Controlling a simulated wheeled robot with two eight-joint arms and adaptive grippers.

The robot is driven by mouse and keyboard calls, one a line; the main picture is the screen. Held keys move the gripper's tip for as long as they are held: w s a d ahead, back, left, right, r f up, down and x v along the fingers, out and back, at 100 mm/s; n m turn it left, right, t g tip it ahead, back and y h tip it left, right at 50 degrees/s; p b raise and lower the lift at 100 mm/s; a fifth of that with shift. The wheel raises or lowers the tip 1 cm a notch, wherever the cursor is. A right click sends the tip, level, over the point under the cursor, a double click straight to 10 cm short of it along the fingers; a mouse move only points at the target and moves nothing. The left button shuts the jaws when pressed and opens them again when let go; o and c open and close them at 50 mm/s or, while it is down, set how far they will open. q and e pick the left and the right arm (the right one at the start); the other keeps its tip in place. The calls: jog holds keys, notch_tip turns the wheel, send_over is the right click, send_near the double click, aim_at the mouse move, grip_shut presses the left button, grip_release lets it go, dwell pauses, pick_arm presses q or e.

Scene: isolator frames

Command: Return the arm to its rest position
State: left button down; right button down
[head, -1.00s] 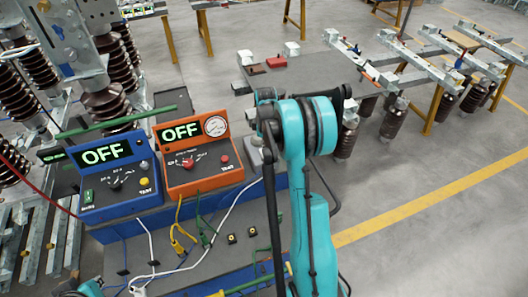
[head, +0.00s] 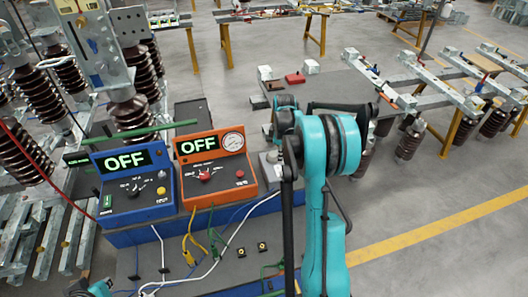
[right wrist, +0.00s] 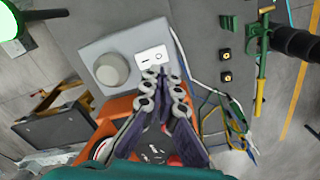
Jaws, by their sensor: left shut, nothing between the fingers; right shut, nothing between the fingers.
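My right arm (head: 328,225) rises from the bottom of the head view and bends at a teal joint beside the bench. In the right wrist view my right gripper (right wrist: 162,76) is shut and empty. Its fingertips overlap the lower edge of a white switch plate (right wrist: 153,57) on a grey box with a round knob (right wrist: 111,69); I cannot tell whether they touch. In the head view the right fingers are hidden behind the arm. Only a small part of my left gripper (head: 79,286) shows at the bottom left edge, shut with nothing seen in it.
A blue tester (head: 135,190) and an orange tester (head: 215,172), both reading OFF, stand on the bench left of my right arm. Cables lie in front of them. Brown insulators (head: 133,112) stand at the left. Open floor (head: 430,190) lies to the right.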

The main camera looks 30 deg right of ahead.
jog(key=s+a+r+m+t+b, duration=0.1)
jog(key=s+a+m+t+b, duration=0.15)
jog(key=a+b, duration=0.45)
jog(key=s+a+r+m+t+b, duration=0.1)
jog(key=s+a+b, duration=0.3)
jog(key=a, duration=0.5)
jog(key=s+a+f+m+t+b, duration=0.3)
jog(key=s+a+f+m+b, duration=0.2)
jog(key=s+a+f+b, duration=0.5)
jog(key=shift+s+a+f+t+b, duration=0.35)
jog(key=shift+s+a+f, duration=0.15)
jog(key=shift+s+a, duration=0.65)
jog(key=shift+s+d, duration=0.1)
jog(key=shift+d, duration=0.05)
